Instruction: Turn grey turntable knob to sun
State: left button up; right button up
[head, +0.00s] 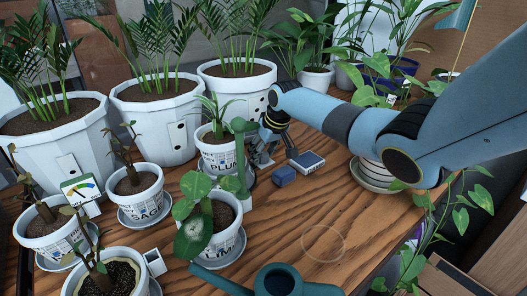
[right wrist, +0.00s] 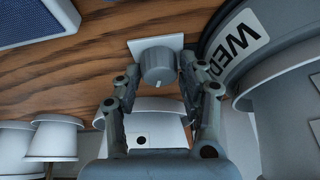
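The grey turntable knob (right wrist: 158,66) sits on a white square plate (right wrist: 140,46) in the right wrist view. A short pale mark shows on the knob's near edge; no sun symbol is readable. My right gripper (right wrist: 160,72) is open, with one finger on each side of the knob. The right finger is close to the knob, and I cannot tell if it touches; a gap shows on the left. In the head view my right gripper (head: 265,148) is low between the pots, and the knob is hidden there. My left gripper is not in view.
A teal watering can (head: 280,282) is at the front. The wooden table (head: 340,225) is clear at centre right.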

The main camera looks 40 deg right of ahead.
aim_at(292, 173)
jog(key=shift+o, duration=1.1)
jog(key=shift+r, duration=0.1)
jog(key=shift+s+r, duration=0.15)
jog(key=shift+r, duration=0.15)
jog(key=shift+s+v, duration=0.25)
jog(key=shift+v, duration=0.95)
jog(key=s, duration=1)
jog(key=shift+s+a+f, duration=0.15)
jog(key=shift+s+a, duration=0.1)
jog(key=shift+a, duration=0.1)
jog(key=shift+s, duration=0.5)
